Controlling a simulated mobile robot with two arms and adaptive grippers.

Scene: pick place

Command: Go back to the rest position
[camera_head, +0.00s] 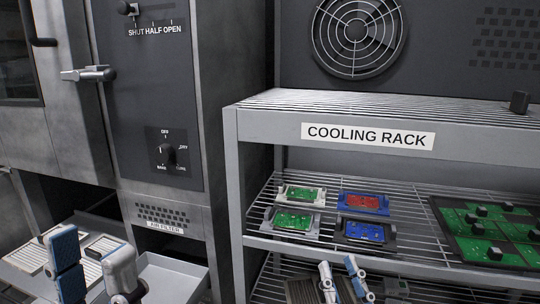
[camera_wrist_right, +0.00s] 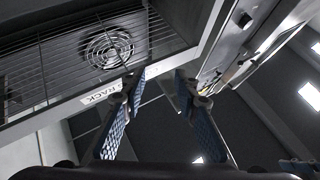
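My left gripper (camera_head: 84,246) is at the lower left of the head view, in front of the oven's lower part. Its two blue-padded fingers are apart with nothing seen between them. My right gripper (camera_head: 339,267) is at the bottom of the head view, in front of the cooling rack's lower part. In the right wrist view its fingers (camera_wrist_right: 160,84) are spread and the gap is empty. Both arms are mostly out of the head view.
The cooling rack (camera_head: 262,128) holds several small trays with green, red and blue boards (camera_head: 363,203), plus a larger green-board tray (camera_head: 496,258). An oven (camera_head: 165,95) with a lever handle (camera_head: 88,74) stands left. An open drawer (camera_head: 170,277) is below the air filter.

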